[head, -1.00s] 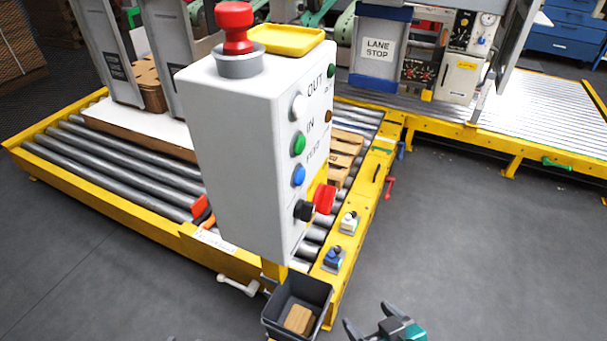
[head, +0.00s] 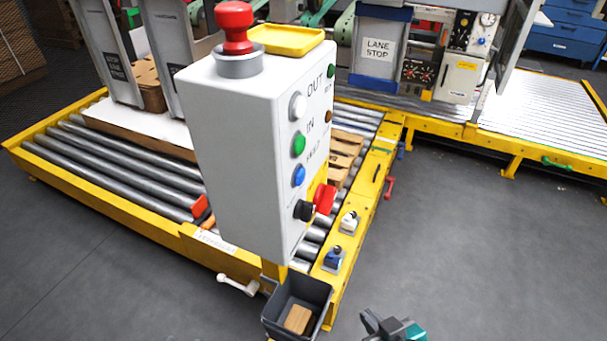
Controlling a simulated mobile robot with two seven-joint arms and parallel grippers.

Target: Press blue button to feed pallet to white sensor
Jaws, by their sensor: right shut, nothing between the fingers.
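The blue button (head: 298,175) is on the front face of a grey control box (head: 232,150), below a green button (head: 298,145) and a white one (head: 297,106). A wooden pallet (head: 346,146) lies on the rollers behind the box, partly hidden by it. A white sensor (head: 348,222) sits on the yellow rail, beyond a blue one (head: 334,258). My right gripper (head: 368,318) is at the bottom edge, shut and empty, below and right of the box and apart from the buttons. My left gripper is out of view.
A red mushroom button (head: 235,28) and a yellow tray (head: 287,40) top the box. A dark bin (head: 297,303) with a wooden block hangs below. The floor at right is clear.

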